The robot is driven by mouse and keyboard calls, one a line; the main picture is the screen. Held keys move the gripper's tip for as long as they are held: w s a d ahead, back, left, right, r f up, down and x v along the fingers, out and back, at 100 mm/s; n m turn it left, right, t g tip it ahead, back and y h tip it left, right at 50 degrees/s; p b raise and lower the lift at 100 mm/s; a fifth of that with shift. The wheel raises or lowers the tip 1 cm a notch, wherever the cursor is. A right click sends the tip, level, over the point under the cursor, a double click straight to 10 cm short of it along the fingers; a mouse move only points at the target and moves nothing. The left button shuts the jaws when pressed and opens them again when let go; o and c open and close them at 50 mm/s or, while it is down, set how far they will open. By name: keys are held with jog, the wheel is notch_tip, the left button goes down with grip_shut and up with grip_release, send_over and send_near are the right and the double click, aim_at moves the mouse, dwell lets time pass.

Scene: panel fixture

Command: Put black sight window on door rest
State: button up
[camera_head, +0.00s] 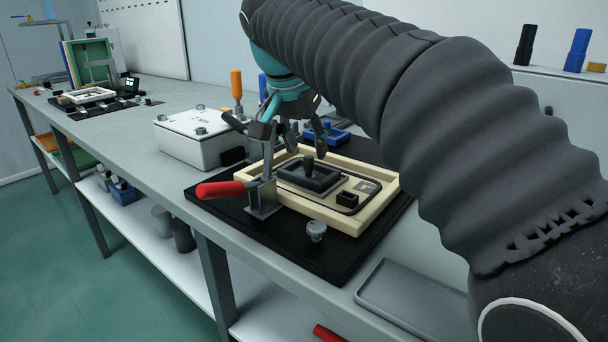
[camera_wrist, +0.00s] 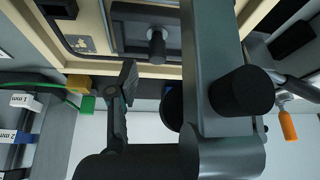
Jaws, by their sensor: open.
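The black sight window (camera_head: 300,180) is a dark rectangular frame with a short upright knob. It lies flat within a cream panel frame (camera_head: 345,222) in the head view. The window and knob also show at the top of the wrist view (camera_wrist: 157,45). My gripper (camera_head: 306,144) is open above the window, its fingers close to the knob. I see no grip on the knob. In the wrist view a dark finger reaches up left of the knob, and a large grey part hides the area to its right. I cannot tell which part is the door rest.
A clamp with a red handle (camera_head: 222,188) stands at the panel's left edge, on the black base mat (camera_head: 335,262). A white box (camera_head: 190,147) is to the left. A shallow grey tray (camera_head: 410,305) lies at front right. The bench (camera_head: 120,125) has free room at left.

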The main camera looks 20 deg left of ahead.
aim_at(309, 158)
jog(key=x, duration=0.4)
jog(key=shift+s+f, duration=0.1)
jog(key=shift+s, duration=0.05)
grip_shut()
